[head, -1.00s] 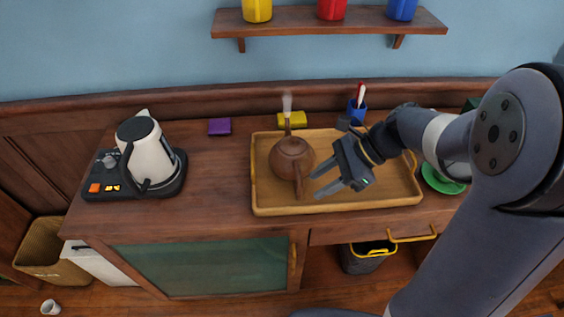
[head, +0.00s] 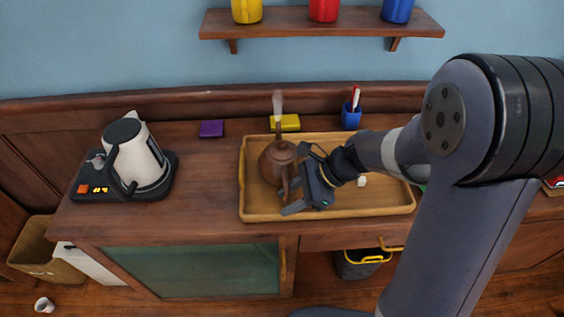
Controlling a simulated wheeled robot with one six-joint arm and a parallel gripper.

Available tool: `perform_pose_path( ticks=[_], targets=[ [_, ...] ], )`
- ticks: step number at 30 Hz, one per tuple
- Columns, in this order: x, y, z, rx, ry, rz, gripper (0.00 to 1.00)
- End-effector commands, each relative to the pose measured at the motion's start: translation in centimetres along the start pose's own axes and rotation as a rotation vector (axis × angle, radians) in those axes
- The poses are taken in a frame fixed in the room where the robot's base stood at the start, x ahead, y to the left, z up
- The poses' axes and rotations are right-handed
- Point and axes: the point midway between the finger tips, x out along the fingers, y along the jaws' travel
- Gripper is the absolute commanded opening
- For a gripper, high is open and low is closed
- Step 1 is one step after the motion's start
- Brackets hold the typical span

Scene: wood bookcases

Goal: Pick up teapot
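The brown teapot (head: 273,164) stands upright in the left part of a wooden tray (head: 245,209) on the counter. Its handle points toward the front and its spout toward the back. My gripper (head: 294,178) is at the teapot's right side, over the tray. Its fingers are spread apart, one toward the back and one toward the front near the handle. It partly hides the teapot's right side. I cannot tell whether a finger touches the teapot.
A kettle (head: 141,161) on a black base stands at the left. Behind the tray are a yellow block (head: 289,123), a purple block (head: 211,129) and a blue pen cup (head: 351,118). A small white item (head: 361,181) lies in the tray. Counter between kettle and tray is clear.

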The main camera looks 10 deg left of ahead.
Motion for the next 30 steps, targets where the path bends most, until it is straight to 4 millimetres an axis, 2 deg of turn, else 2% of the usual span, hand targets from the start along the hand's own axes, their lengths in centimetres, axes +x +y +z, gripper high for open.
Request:
perform_pose_path(
  ticks=[3,10,24,30],
  targets=[
    [0.94,0.05,-0.07,0.001,0.001,0.001,0.39],
    [0.98,0.02,-0.05,0.001,0.001,0.0,0.39],
    [0.94,0.0,-0.04,0.001,0.001,-0.001,0.0],
    [0.94,0.0,-0.04,0.001,0.001,-0.001,0.0]
  ],
)
